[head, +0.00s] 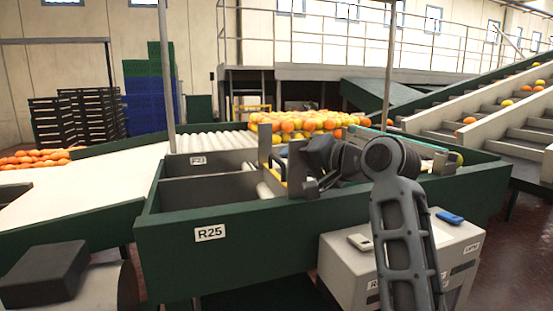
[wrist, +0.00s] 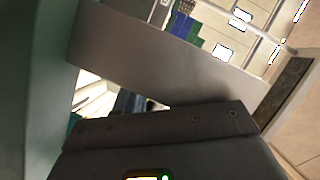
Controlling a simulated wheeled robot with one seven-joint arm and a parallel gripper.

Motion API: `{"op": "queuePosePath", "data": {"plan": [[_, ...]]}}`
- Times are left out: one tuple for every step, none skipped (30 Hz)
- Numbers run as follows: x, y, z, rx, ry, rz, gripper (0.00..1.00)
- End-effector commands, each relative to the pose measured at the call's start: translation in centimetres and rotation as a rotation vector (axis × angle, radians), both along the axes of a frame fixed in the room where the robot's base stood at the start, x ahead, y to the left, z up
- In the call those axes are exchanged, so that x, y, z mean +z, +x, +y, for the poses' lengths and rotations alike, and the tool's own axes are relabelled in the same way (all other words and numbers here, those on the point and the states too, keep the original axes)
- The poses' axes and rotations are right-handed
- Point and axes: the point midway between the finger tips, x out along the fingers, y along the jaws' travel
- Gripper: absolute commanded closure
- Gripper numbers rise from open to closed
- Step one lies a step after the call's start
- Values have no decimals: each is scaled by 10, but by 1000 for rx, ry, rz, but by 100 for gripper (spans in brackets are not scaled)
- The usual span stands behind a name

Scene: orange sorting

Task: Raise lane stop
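An upright grey plate (head: 265,143), which looks like a lane stop, stands at the roller lane in front of piled oranges. A yellow bar (head: 280,163) shows low beside it; I cannot tell if it is the stop's handle. My gripper (head: 303,184) is over the green-sided lane frame, close to the yellow bar, with its fingers partly hidden by my wrist. In the wrist view, a broad grey metal plate (wrist: 165,52) crosses close to the camera, above a dark block. Contact and finger opening cannot be made out.
Piled oranges and lemons (head: 310,122) lie on the rollers behind. The green frame (head: 250,235) carries an R25 label and grey dividers. A pale cabinet (head: 345,270) with two small devices on top stands at the right, below my arm. A stepped conveyor (head: 480,120) rises at the right.

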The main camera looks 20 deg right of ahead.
Motion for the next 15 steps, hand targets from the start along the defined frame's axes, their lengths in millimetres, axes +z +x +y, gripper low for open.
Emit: {"op": "queuePosePath", "data": {"plan": [[-1,6,3,2,0,1,62],[-1,9,4,2,0,1,62],[-3,15,7,2,1,2,62],[-4,19,9,2,0,3,62],[-5,24,10,2,1,2,62],[-6,30,12,2,1,2,62],[-7,34,14,2,1,2,62],[-8,38,15,2,0,0,62],[-10,43,17,2,0,2,62],[-10,47,18,2,0,1,62],[-11,50,19,2,0,1,62],[-12,54,21,2,0,1,62],[-12,57,22,2,0,1,62],[-13,59,22,1,0,0,62],[-14,61,23,1,0,0,62]]}}
